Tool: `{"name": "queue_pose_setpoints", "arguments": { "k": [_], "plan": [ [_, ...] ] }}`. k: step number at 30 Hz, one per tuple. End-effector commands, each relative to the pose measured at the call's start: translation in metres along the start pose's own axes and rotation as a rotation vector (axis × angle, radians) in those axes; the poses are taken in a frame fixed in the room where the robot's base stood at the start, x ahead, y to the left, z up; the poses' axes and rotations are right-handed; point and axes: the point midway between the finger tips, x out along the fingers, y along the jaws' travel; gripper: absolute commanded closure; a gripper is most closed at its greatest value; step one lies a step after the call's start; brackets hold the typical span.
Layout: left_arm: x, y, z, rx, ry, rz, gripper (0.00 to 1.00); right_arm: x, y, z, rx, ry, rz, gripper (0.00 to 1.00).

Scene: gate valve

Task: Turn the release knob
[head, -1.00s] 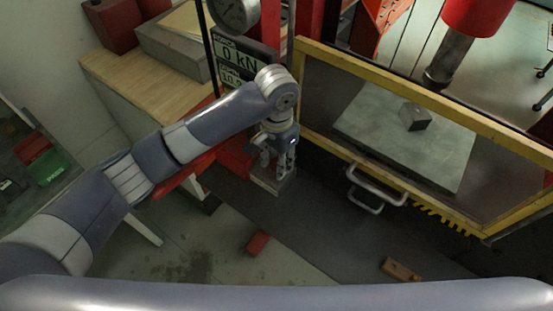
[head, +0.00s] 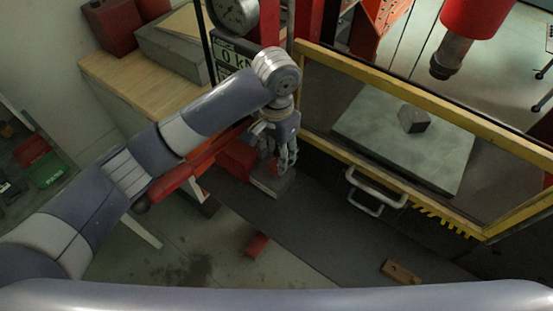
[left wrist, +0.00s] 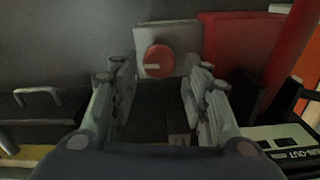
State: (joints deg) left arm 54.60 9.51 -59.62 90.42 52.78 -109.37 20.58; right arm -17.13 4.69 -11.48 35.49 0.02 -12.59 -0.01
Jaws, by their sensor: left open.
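The release knob (left wrist: 159,62) is a round red knob with a pale bar mark, on a light grey square plate (left wrist: 183,33) in the left wrist view. My left gripper (left wrist: 158,82) is open, with a finger on each side of the knob in that picture. I see no contact with the knob, and its distance is hard to tell. In the head view my left gripper (head: 277,160) points down beside the press frame. The knob cannot be clearly made out there. My right gripper is not in view.
A yellow-framed guard (head: 400,87) with a grey handle (head: 377,192) stands right of my gripper. Behind it, a block (head: 413,119) lies on a grey plate (head: 370,130). A red bar (head: 172,186) shows below my left arm. A gauge (head: 232,12) is above.

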Motion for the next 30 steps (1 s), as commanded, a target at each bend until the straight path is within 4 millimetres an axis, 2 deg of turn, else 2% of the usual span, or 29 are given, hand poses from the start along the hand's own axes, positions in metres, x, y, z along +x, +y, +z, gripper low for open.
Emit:
{"name": "queue_pose_setpoints", "arguments": {
  "k": [1, 6, 12, 18, 30],
  "plan": [
    [-0.013, 0.0, -0.001, 0.002, 0.005, -0.001, 0.57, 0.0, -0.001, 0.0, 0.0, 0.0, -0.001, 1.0],
    [-0.051, -0.001, -0.002, 0.001, 0.006, -0.004, 0.57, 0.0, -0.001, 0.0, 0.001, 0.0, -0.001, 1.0],
    [-0.075, -0.001, -0.001, 0.001, 0.003, -0.004, 0.57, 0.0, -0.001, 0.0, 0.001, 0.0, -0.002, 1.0],
    [-0.082, 0.0, -0.001, 0.0, 0.002, -0.002, 0.57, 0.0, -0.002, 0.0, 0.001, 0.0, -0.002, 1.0],
    [-0.082, 0.0, -0.001, 0.001, 0.002, -0.001, 0.57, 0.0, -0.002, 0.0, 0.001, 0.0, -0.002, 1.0]
  ]
}}
